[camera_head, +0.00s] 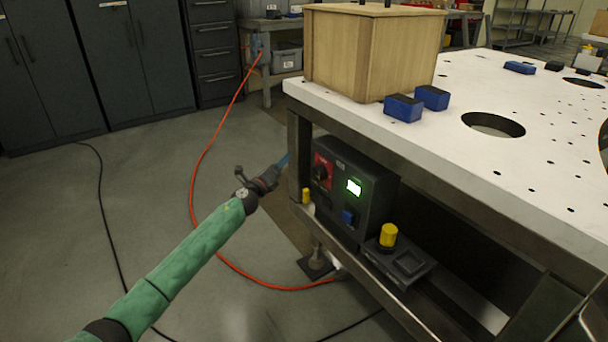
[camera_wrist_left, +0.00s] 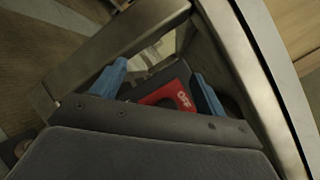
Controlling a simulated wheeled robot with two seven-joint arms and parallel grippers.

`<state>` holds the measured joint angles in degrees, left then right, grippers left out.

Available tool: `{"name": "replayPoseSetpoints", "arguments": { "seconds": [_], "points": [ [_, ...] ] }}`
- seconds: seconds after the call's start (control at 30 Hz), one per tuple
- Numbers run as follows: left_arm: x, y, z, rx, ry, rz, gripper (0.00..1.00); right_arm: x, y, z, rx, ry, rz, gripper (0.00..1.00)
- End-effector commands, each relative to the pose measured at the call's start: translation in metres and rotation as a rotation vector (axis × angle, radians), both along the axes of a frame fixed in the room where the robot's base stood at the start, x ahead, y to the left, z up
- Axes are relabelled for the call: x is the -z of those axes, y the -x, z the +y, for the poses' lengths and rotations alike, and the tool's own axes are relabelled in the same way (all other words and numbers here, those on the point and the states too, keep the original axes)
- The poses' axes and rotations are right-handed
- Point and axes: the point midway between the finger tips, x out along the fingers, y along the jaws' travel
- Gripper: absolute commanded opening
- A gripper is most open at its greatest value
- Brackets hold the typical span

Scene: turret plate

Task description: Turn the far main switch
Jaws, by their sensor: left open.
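The main switch is a black rotary knob (camera_head: 320,172) on a red plate (camera_head: 327,184), at the far end of a dark control box (camera_head: 377,185) under the table. My left gripper (camera_head: 284,160) is just left of the knob, beside the table's corner leg, apart from the switch as far as I can see. In the left wrist view the blue fingers are spread (camera_wrist_left: 160,86), and the red plate (camera_wrist_left: 160,100) with white OFF lettering shows between them. The knob itself is mostly hidden there by the gripper body. My right gripper is out of view.
The steel table leg (camera_head: 298,150) and the white perforated tabletop (camera_head: 455,130) crowd the left gripper. A yellow knob (camera_head: 388,234) stands nearer. An orange cable (camera_head: 193,180) crosses the open floor.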

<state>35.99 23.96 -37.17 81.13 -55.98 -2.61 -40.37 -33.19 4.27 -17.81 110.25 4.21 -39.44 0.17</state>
Motion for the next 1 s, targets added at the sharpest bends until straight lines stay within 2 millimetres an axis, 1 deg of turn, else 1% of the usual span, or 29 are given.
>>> {"name": "replayPoseSetpoints", "arguments": {
  "seconds": [0.03,0.1,0.17,0.2,0.3,0.4,0.47,0.57,0.67,1.0],
  "points": [
    [0.013,0.002,-0.006,0.053,-0.091,-0.022,0.74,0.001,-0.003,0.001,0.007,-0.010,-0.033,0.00],
    [0.027,0.008,-0.017,0.137,-0.216,-0.062,0.74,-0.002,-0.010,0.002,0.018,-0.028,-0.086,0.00],
    [0.035,0.017,-0.028,0.211,-0.312,-0.104,0.74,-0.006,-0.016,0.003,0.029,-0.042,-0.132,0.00],
    [0.038,0.024,-0.035,0.260,-0.369,-0.134,0.74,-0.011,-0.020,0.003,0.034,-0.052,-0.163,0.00],
    [0.044,0.038,-0.049,0.357,-0.474,-0.201,0.74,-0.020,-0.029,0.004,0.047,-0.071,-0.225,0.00],
    [0.048,0.049,-0.057,0.419,-0.538,-0.255,0.74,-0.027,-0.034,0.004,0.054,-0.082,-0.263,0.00],
    [0.048,0.051,-0.059,0.430,-0.562,-0.278,0.74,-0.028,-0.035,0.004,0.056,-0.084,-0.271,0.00],
    [0.048,0.050,-0.060,0.424,-0.584,-0.299,0.74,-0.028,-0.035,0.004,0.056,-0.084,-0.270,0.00],
    [0.047,0.046,-0.065,0.422,-0.588,-0.303,0.74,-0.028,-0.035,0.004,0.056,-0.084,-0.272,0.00],
    [0.047,0.019,-0.104,0.422,-0.583,-0.301,0.74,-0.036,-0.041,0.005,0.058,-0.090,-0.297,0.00]
  ]
}}
